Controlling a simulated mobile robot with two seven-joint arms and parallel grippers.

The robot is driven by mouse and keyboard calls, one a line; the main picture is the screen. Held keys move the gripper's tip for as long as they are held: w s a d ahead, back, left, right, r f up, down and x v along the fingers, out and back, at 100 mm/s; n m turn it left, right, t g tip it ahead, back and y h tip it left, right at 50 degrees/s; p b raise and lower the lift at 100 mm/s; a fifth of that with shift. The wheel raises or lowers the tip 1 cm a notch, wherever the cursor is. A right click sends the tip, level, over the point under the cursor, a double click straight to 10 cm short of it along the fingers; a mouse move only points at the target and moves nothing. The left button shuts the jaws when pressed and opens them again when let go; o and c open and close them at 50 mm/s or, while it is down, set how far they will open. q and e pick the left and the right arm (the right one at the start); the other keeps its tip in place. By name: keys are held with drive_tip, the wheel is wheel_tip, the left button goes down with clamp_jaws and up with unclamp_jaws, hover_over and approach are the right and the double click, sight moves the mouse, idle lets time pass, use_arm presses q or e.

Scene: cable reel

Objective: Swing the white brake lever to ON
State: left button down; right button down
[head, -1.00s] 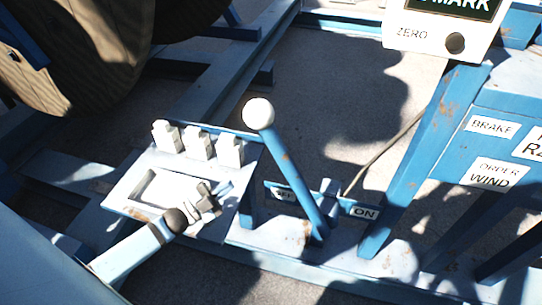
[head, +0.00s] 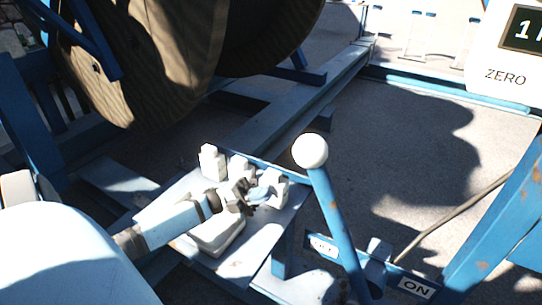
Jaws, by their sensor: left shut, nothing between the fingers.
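The brake lever (head: 335,221) is a blue bar with a white ball knob (head: 310,151) on top. It leans left, its knob toward the OFF side. At its foot, the partly hidden OFF label (head: 322,246) is on the left and the ON label (head: 415,288) is on the right. My left gripper (head: 262,193) is shut and empty. It appears left of the lever and below the knob, in front of the white blocks, apart from the lever in the picture. My right gripper is not in view.
A large wooden reel (head: 150,70) is at the upper left. A white ZERO display box (head: 505,76) and a blue post (head: 500,225) are at the right. Grey floor shows behind the lever.

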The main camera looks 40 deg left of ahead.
use_arm(q)
drive_tip(key=p+x, duration=0.1)
drive_tip(key=x, duration=1)
drive_tip(key=shift+w+d, duration=0.15)
drive_tip(key=shift+d, duration=0.2)
drive_tip(key=shift+r, duration=0.1)
